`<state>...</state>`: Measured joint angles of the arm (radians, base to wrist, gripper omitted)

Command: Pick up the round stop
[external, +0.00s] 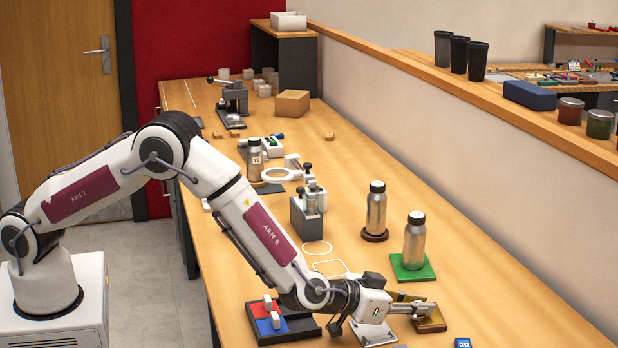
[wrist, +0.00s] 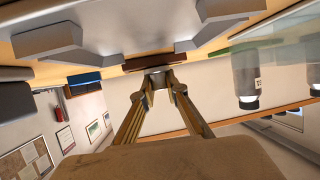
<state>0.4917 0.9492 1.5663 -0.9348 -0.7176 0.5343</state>
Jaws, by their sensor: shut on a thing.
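My gripper (external: 420,309) is at the front right of the bench, low over a brown and gold block (external: 432,322). In the wrist view the two fingers (wrist: 158,80) converge on a small silvery piece (wrist: 158,69), which appears to be the round stop. It sits against the brown block (wrist: 128,61), and I cannot tell whether the two are apart. The fingers hide most of the piece in the external view.
A steel bottle on a green pad (external: 427,273) stands behind my gripper; another bottle (external: 376,212) stands farther back. A red and blue tray (external: 262,328) lies to the left. A metal plate (external: 374,338) is close below the wrist. A blue block marked 20 (external: 463,343) lies in front.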

